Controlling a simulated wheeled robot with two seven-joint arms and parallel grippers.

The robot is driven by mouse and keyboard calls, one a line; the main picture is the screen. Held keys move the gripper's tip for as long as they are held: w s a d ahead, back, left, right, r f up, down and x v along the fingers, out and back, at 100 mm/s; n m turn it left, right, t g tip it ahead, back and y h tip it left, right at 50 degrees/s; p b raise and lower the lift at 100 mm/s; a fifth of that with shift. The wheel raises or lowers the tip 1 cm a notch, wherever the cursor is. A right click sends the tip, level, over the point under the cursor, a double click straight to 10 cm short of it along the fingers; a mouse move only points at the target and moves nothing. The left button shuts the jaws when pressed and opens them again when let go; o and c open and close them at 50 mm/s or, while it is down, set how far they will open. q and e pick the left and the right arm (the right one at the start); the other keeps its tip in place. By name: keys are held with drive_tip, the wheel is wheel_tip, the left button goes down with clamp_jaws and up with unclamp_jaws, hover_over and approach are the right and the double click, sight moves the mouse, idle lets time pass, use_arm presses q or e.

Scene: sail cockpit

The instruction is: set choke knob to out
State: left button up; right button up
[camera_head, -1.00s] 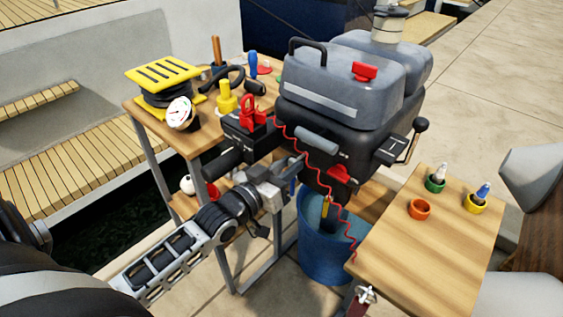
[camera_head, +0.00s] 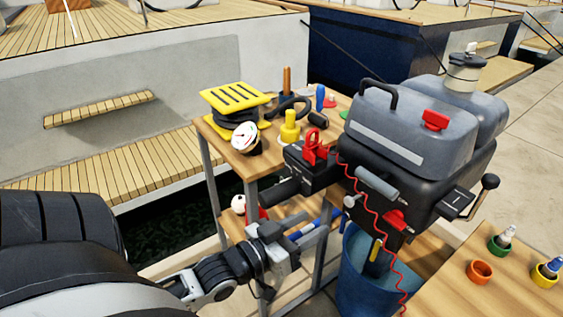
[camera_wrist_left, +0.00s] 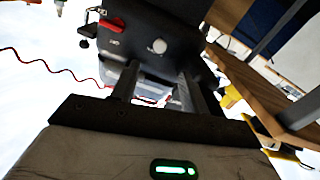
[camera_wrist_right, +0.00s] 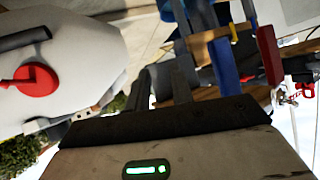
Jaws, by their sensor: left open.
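A round grey knob (camera_head: 350,201), which I take for the choke knob, stands at the front face of the black outboard motor (camera_head: 425,178). It also shows on the dark panel in the left wrist view (camera_wrist_left: 157,46). How far it sticks out is hard to judge. My left gripper (camera_head: 318,224) is open and empty, below and left of the knob and apart from it; its fingers (camera_wrist_left: 160,88) point towards the motor. My right gripper (camera_wrist_right: 163,85) shows only in its wrist view, with its fingers apart and nothing seen between them.
A red part (camera_head: 396,220) and a coiled red cord (camera_head: 374,235) are close right of the knob. A blue bin (camera_head: 362,292) stands below. A wooden shelf (camera_head: 225,143) with winch and tools is behind left; a bench (camera_head: 455,290) with coloured cups is right.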

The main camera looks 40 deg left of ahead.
use_arm(q)
drive_tip(key=s+a, duration=0.1)
drive_tip(key=s, duration=0.5)
use_arm(e)
drive_tip(key=shift+f, duration=0.1)
idle(0.3)
use_arm(q)
drive_tip(key=s+d+f+m+g+p, duration=0.1)
drive_tip(key=d+f+g+p, duration=0.1)
drive_tip(key=d, duration=0.5)
drive_tip(key=s+d+f+m+g+p, duration=0.1)
drive_tip(key=d+f+g+p, duration=0.2)
drive_tip(key=d, duration=0.5)
drive_tip(key=shift+d+f+m+g+h+p, duration=0.25)
drive_tip(key=shift+f+g, duration=0.4)
drive_tip(key=shift+g, duration=0.45)
use_arm(e)
drive_tip(key=shift+d+r+g, duration=0.15)
drive_tip(key=shift+r, duration=0.35)
drive_tip(key=shift+d+r+g, duration=0.15)
drive_tip(key=shift+r, duration=0.35)
use_arm(q)
drive_tip(key=shift+w, duration=0.1)
use_arm(e)
drive_tip(key=shift+s, duration=0.1)
